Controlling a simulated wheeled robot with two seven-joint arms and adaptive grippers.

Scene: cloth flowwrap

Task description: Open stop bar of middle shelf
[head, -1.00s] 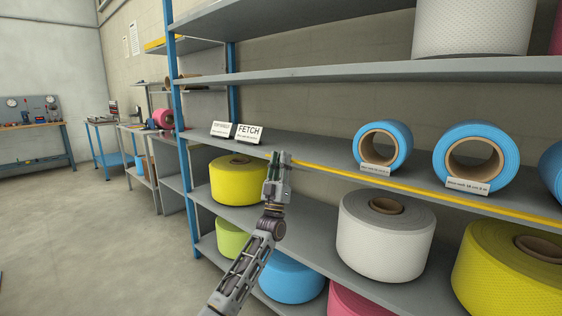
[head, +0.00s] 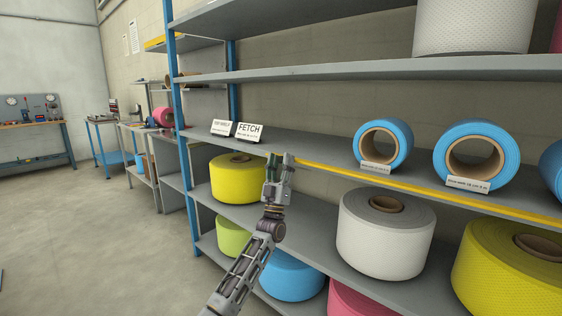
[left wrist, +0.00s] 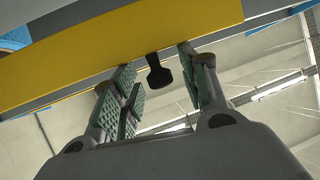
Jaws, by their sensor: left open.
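The yellow stop bar (head: 420,191) runs along the front edge of the middle shelf (head: 325,153), below two blue rolls. It lies along the edge and also crosses the top of the left wrist view (left wrist: 90,55). A small black knob (left wrist: 158,74) sticks out from the bar in that view. My left gripper (head: 279,157) is open at the bar's left end, in front of the shelf edge. In the left wrist view its fingers (left wrist: 157,60) stand on either side of the knob, with gaps visible. The knob is hidden in the head view. My right gripper is not in view.
A yellow roll (head: 222,187) and a white roll (head: 372,247) stand on the shelf below. A blue upright (head: 184,165) is at the left. The floor left is free.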

